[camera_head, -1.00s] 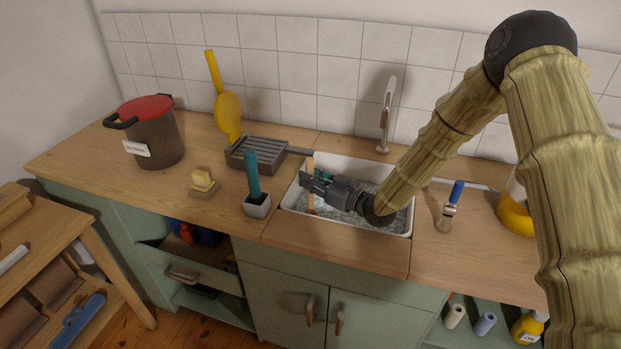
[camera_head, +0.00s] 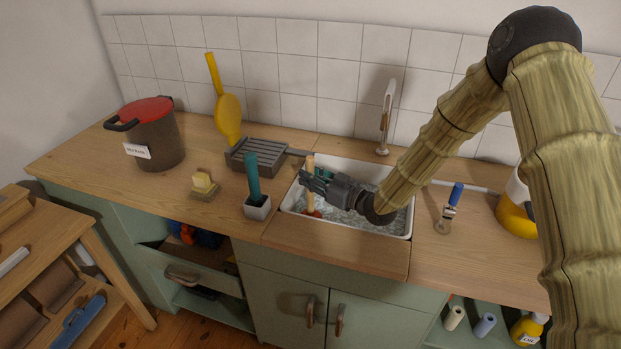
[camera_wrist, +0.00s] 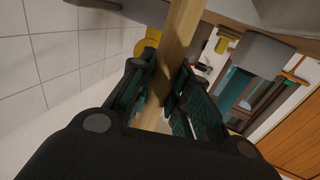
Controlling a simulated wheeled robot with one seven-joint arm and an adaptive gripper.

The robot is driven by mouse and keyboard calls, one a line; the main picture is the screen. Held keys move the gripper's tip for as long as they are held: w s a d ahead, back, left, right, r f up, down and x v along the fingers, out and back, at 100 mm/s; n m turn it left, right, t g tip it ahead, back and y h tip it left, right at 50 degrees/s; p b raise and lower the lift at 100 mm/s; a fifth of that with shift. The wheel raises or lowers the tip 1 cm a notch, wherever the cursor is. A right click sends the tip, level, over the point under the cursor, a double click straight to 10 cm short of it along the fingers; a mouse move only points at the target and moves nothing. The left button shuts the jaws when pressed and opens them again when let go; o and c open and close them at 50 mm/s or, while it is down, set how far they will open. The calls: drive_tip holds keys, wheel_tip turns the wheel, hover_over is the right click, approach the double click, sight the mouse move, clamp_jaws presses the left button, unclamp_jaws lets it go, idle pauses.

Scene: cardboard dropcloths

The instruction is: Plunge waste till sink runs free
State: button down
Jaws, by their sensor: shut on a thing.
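The white sink (camera_head: 400,233) is set into the wooden counter and holds cloudy, rippled water (camera_head: 350,217). A plunger (camera_head: 310,163) stands near the left side of the sink, with a pale wooden handle and a reddish cup at the water. My gripper (camera_head: 310,180) is shut around the handle, and the wrist view shows the handle (camera_wrist: 181,40) between its two fingers. A curved faucet (camera_head: 387,115) stands behind the sink.
A blue-handled tool (camera_head: 450,207) lies right of the sink, beside a yellow-and-white container (camera_head: 515,215).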

drive_tip(key=shift+f+b, duration=0.55)
drive_tip(key=shift+f, duration=0.2)
drive_tip(key=shift+r, duration=0.2)
idle(0.5)
drive_tip(key=shift+r+p, duration=0.3)
drive_tip(key=shift+r, duration=0.25)
drive_tip(key=shift+f+b, duration=0.45)
drive_tip(key=shift+f, duration=0.1)
idle(0.7)
drive_tip(key=shift+r, duration=0.6)
drive_tip(key=shift+f+b, duration=0.35)
drive_tip(key=shift+f, duration=0.45)
drive_tip(key=shift+r, duration=0.25)
drive_tip(key=shift+r+p, duration=0.3)
drive_tip(key=shift+r, duration=0.2)
idle(0.3)
